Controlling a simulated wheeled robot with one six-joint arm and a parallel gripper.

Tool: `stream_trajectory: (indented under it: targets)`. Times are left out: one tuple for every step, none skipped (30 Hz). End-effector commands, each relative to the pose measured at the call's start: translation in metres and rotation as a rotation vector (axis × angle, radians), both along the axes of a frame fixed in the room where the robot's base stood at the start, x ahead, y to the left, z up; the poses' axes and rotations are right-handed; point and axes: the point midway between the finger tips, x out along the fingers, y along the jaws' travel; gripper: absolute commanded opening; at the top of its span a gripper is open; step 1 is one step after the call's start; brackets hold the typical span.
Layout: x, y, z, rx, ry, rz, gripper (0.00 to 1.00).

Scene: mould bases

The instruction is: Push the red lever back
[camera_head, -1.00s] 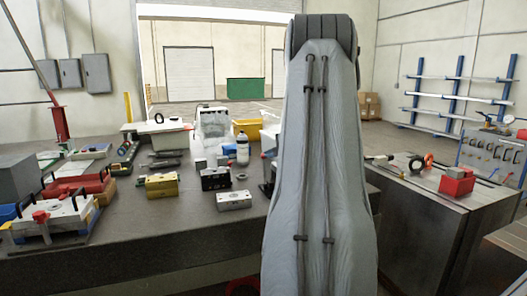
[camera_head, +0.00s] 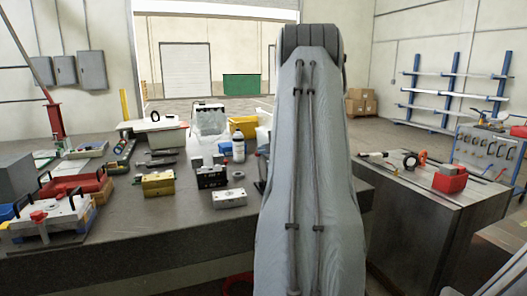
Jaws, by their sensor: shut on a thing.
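My grey arm rises through the middle of the head view and hides part of the bench behind it. My gripper does not show; it is hidden behind the arm or out of frame. A red stand (camera_head: 56,120) with a long slanted bar stands at the far left of the bench. A small red knob (camera_head: 38,216) sits on a white fixture (camera_head: 52,222) at the front left. A dark upright piece with a little red (camera_head: 260,165) shows just left of my arm. I cannot tell which of these is the red lever.
The grey bench (camera_head: 130,225) holds a yellow block (camera_head: 157,184), a black block (camera_head: 211,178), a silver block (camera_head: 229,198) and a white bottle (camera_head: 239,151). A second bench (camera_head: 430,235) at right carries a red box (camera_head: 450,180). The bench's front middle is clear.

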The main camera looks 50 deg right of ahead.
Motion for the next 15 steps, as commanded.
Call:
stream_trajectory:
  targets:
    - [0.003, 0.000, 0.003, -0.003, -0.004, 0.000, 0.00]
    - [0.002, 0.000, 0.003, -0.002, -0.005, 0.001, 0.00]
    - [0.001, 0.001, 0.005, -0.002, -0.005, 0.001, 0.00]
    - [0.000, 0.002, 0.007, -0.003, -0.004, 0.001, 0.00]
    - [-0.002, 0.004, 0.009, -0.003, -0.004, 0.002, 0.00]
    - [-0.005, 0.006, 0.013, -0.004, -0.005, 0.004, 0.00]
    - [-0.007, 0.008, 0.016, -0.005, -0.005, 0.004, 0.00]
    - [-0.010, 0.010, 0.019, -0.004, -0.005, 0.005, 0.00]
    - [-0.015, 0.012, 0.024, -0.004, -0.004, 0.005, 0.00]
    - [-0.019, 0.014, 0.028, -0.004, -0.005, 0.005, 0.00]
    - [-0.022, 0.016, 0.032, -0.004, -0.005, 0.006, 0.00]
    - [-0.028, 0.017, 0.034, -0.006, -0.005, 0.004, 0.00]
    - [-0.033, 0.018, 0.036, -0.007, -0.006, 0.003, 0.00]
    - [-0.037, 0.020, 0.038, -0.006, -0.004, 0.003, 0.00]
    - [-0.044, 0.023, 0.042, -0.005, -0.005, 0.003, 0.00]
